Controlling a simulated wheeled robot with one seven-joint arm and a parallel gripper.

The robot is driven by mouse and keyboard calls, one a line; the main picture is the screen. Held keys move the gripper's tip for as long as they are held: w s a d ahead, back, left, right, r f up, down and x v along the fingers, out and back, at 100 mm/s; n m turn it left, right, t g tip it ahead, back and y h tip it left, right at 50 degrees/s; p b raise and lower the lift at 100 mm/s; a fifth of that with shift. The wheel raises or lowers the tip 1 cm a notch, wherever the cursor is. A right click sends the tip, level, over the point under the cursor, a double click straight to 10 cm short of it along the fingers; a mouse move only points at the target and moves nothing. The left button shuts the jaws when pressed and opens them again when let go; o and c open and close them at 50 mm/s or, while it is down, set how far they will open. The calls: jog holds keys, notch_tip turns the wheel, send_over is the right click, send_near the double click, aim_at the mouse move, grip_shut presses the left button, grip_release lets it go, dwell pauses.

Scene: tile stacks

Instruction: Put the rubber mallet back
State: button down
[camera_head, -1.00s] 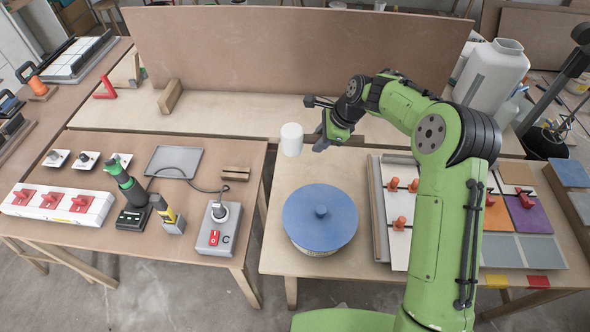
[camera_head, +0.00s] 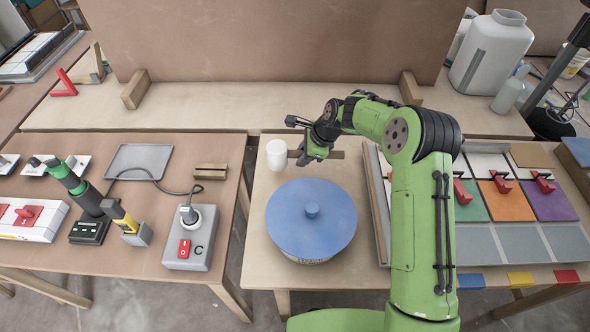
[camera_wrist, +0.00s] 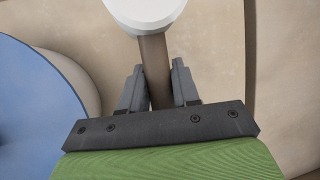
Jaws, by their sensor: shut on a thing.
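The rubber mallet has a white head (camera_head: 276,154) and a brown handle (camera_head: 336,155). My gripper (camera_head: 306,157) is shut on the handle just right of the head in the head view. In the wrist view, the handle (camera_wrist: 153,55) runs between my gripper's two fingers (camera_wrist: 158,75), with the white head (camera_wrist: 145,12) beyond the fingertips, cut off by the top edge. The mallet is over the back of the right table, behind the blue round lid. I cannot tell whether it touches the table.
The blue lid (camera_head: 311,215) sits on a round container in front of the mallet. A board of coloured tiles (camera_head: 497,201) with red handles lies to the right, partly behind my arm. A grey switch box (camera_head: 190,240) and green tool (camera_head: 75,184) are on the left table (camera_head: 165,210).

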jog(key=shift+w+f, duration=0.1)
jog(key=shift+f, duration=2.25)
jog(key=shift+f+b, duration=0.1)
jog(key=shift+b, duration=0.25)
jog(key=c, duration=0.8)
grip_release()
jog(key=p+v, duration=0.2)
jog(key=v, duration=1)
